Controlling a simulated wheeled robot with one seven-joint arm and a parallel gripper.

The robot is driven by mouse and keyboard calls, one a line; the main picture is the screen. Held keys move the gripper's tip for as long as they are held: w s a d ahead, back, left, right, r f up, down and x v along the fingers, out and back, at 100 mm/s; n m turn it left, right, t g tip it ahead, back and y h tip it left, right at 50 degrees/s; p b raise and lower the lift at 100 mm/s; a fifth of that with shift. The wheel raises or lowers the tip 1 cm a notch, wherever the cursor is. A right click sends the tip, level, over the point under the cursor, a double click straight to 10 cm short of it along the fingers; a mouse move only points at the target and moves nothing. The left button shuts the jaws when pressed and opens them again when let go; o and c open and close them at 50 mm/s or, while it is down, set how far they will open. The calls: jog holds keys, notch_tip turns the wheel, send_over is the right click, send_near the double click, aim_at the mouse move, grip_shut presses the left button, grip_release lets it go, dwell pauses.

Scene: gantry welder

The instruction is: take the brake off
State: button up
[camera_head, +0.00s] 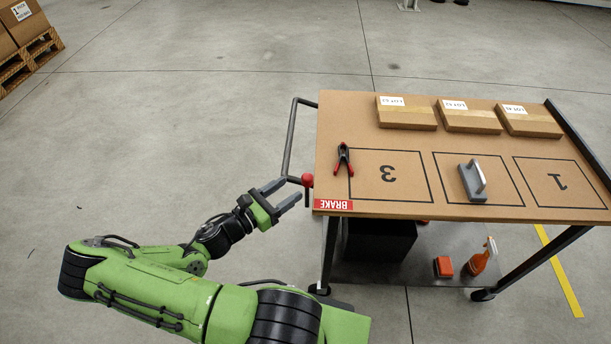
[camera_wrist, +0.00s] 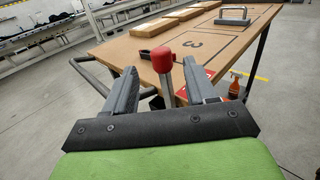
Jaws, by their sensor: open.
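The brake lever has a red knob (camera_head: 307,180) and stands at the left edge of the cart, beside a red BRAKE label (camera_head: 333,205). In the wrist view the red knob (camera_wrist: 163,61) sits on a grey stem that rises between my two fingers, farther off than the fingertips or near them; the exact depth is unclear. My gripper (camera_head: 276,193) is open and empty, just left of the knob, and its fingers point toward it. The gripper also shows in the wrist view (camera_wrist: 160,85). I see no contact with the lever.
The cart's wooden top (camera_head: 450,140) carries a clamp (camera_head: 343,160), a grey handled block (camera_head: 472,181) and several labelled boxes (camera_head: 406,113). The cart's push handle (camera_head: 290,140) juts out left, close to my gripper. A spray bottle (camera_head: 481,258) stands on the lower shelf.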

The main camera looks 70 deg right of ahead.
aim_at(303, 180)
jog(key=x, duration=0.7)
jog(key=shift+s+d, duration=0.25)
jog(key=shift+d, duration=0.05)
grip_shut()
